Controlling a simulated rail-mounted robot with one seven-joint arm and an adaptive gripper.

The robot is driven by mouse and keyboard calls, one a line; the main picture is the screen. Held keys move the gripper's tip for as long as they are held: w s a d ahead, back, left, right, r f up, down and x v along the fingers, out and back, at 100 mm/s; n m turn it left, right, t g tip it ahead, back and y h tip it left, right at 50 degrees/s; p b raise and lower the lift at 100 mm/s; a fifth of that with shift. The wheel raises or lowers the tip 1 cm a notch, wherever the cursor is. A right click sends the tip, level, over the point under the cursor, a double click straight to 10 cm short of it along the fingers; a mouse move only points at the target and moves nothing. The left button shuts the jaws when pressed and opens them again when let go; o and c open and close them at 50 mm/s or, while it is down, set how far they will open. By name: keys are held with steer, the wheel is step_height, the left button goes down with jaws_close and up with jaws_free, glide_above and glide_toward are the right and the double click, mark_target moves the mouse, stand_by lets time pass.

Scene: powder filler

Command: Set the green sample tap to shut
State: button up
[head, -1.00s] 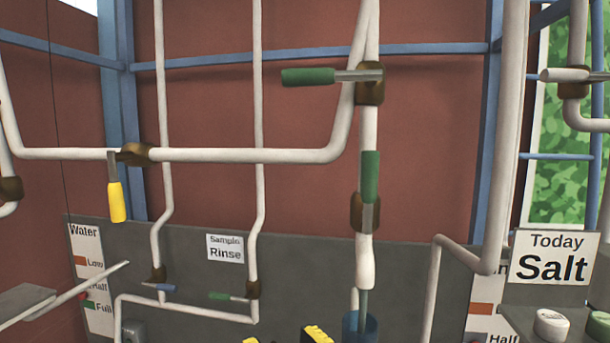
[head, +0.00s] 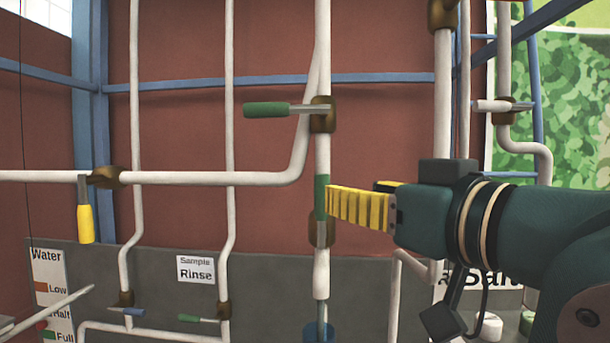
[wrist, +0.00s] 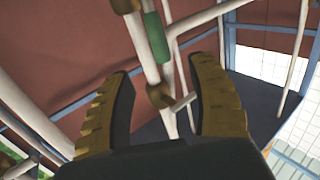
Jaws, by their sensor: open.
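A green-handled tap (head: 321,192) sits on the central vertical pipe, its handle upright above a brown valve body (head: 319,230). Its handle (wrist: 156,38) shows in the wrist view, beyond and between my fingers. My gripper (head: 334,203) is open and empty, reaching in from the right, its yellow fingertips overlapping the handle's right edge in the head view; contact is unclear. A second green tap handle (head: 267,110) lies horizontal higher on the same pipe. A small green tap handle (head: 190,318) lies roughly horizontal below the Sample Rinse sign (head: 196,269). Which one is the sample tap is not labelled clearly.
A yellow-handled tap (head: 85,223) hangs down on the left pipe. A small blue tap handle (head: 131,312) is at lower left. A blue container (head: 318,332) stands under the central pipe. A white-handled tap (head: 490,105) is at upper right. Pipes surround my gripper.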

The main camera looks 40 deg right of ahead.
mark_target(323, 189)
steer(key=p+x, duration=0.3)
steer(key=x, duration=0.5)
steer(key=shift+w+r, duration=0.1)
steer(key=shift+w, duration=0.05)
steer(key=shift+w+d, duration=0.1)
steer(key=shift+w, duration=0.2)
steer(key=shift+s, duration=0.1)
jaws_close()
